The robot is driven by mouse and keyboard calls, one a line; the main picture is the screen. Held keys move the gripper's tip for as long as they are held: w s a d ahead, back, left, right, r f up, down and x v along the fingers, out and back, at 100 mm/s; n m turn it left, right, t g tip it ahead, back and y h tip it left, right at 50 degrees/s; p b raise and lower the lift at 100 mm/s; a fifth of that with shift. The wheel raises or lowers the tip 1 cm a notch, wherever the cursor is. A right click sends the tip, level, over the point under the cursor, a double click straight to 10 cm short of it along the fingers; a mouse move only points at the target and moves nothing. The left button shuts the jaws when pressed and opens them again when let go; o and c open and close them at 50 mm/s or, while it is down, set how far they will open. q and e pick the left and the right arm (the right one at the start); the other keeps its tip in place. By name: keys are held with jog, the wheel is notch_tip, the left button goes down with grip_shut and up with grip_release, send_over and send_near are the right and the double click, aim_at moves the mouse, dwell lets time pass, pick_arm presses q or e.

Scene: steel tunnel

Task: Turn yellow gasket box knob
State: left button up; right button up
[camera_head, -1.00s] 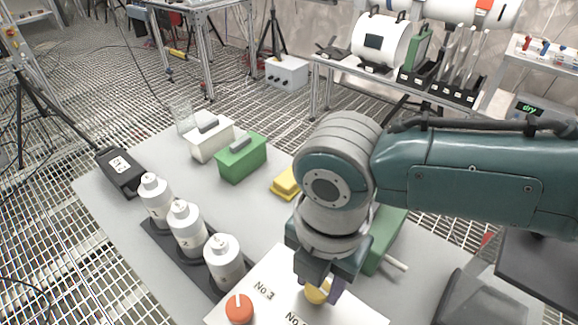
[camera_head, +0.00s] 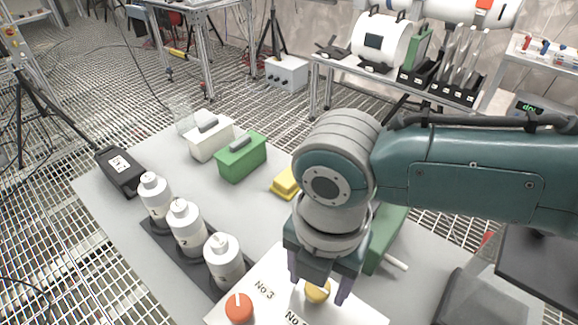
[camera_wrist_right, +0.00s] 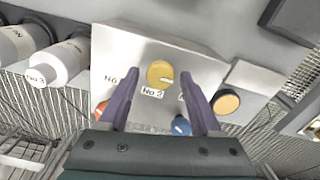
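The yellow knob (camera_head: 318,292) sits on a white panel (camera_head: 270,315) with number labels at the front of the table. In the right wrist view the yellow knob (camera_wrist_right: 160,73) shows a pale pointer mark facing right, above a "No 2" label. My right gripper (camera_head: 317,290) is open over the panel, with one purple finger on each side of the knob. In the right wrist view the open fingers (camera_wrist_right: 158,84) show a gap to the knob on both sides. I cannot tell how high the fingertips are above the panel. My left gripper is out of view.
An orange-red knob (camera_head: 239,307) is left on the panel; a blue knob (camera_wrist_right: 181,126) shows in the wrist view. Several white bottles (camera_head: 187,228) stand left. A green box (camera_head: 241,157), a white box (camera_head: 211,138) and a yellow block (camera_head: 285,182) stand farther back.

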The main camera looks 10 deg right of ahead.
jog(key=shift+o, duration=0.4)
jog(key=shift+r, duration=0.4)
notch_tip(320, 180, up, 9)
jog(key=p, duration=0.1)
jog(key=shift+p, duration=0.3)
